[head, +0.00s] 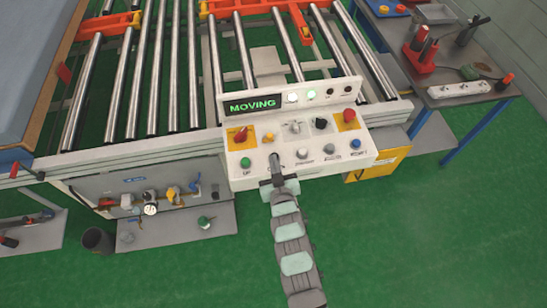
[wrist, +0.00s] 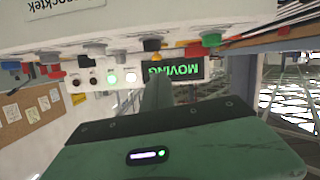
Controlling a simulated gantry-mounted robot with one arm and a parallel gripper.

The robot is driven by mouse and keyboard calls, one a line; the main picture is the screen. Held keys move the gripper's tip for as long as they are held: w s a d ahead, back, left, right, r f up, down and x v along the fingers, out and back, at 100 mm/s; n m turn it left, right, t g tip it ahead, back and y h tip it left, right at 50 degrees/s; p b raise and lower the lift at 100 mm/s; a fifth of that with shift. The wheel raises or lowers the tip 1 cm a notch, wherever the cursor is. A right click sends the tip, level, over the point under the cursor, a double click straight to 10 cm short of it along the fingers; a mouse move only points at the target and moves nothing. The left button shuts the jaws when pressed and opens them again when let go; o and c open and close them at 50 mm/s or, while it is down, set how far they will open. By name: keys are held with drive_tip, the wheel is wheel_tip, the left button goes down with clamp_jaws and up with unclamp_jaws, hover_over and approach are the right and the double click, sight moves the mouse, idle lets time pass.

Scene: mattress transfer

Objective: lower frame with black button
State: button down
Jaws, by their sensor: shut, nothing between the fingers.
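The control panel (head: 232,180) shows a lit green "MOVING" display (head: 252,105), which also shows upside down in the wrist view (wrist: 173,70). My gripper (head: 275,170) is shut and empty, with its fingertips at the panel's front row, just right of the green UP button (head: 245,162). The gripper hides the black button in the head view. In the wrist view the black button (wrist: 152,44) sits in line with my closed fingers (wrist: 158,85), at their tips. I cannot tell from the frames whether they touch it or how far it is pressed.
Other controls crowd the panel: a red switch (head: 240,135), a yellow button (head: 268,137), a black knob (head: 320,123) and a blue button (head: 355,143). A roller conveyor (head: 160,75) with orange frame parts (head: 105,25) lies behind. A workbench (head: 470,92) stands at right.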

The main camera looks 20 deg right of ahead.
drive_tip(key=v, duration=0.6)
drive_tip(key=shift+s+r+b, duration=0.15)
drive_tip(key=shift+s+b, duration=0.15)
drive_tip(key=shift+a, duration=0.1)
